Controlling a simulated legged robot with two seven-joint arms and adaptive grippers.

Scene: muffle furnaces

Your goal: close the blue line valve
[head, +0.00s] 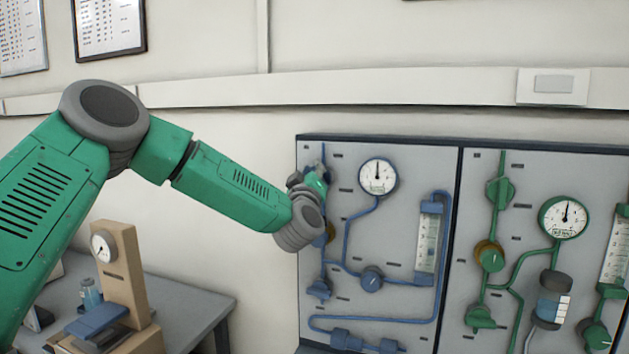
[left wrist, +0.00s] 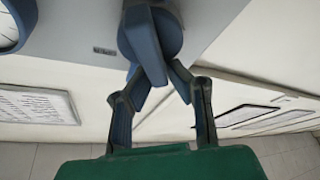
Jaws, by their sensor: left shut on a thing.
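The blue line panel (head: 405,238) stands right of centre in the head view, with blue piping, a gauge and several fittings. My left gripper (head: 317,184) is at the upper left of this panel, at the top of the left blue pipe. It hides most of the valve there in the head view. In the left wrist view the blue valve (left wrist: 152,38) shows at the top as a rounded blue body with a flat handle. My left gripper (left wrist: 163,78) is shut on this valve's handle from below in that picture. My right gripper is not in view.
A round gauge (head: 378,177) and a lower blue knob (head: 371,279) sit right of my left gripper. A green line panel (head: 528,270) adjoins on the right. A bench (head: 195,300) with a tan gauge stand (head: 122,260) is at lower left.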

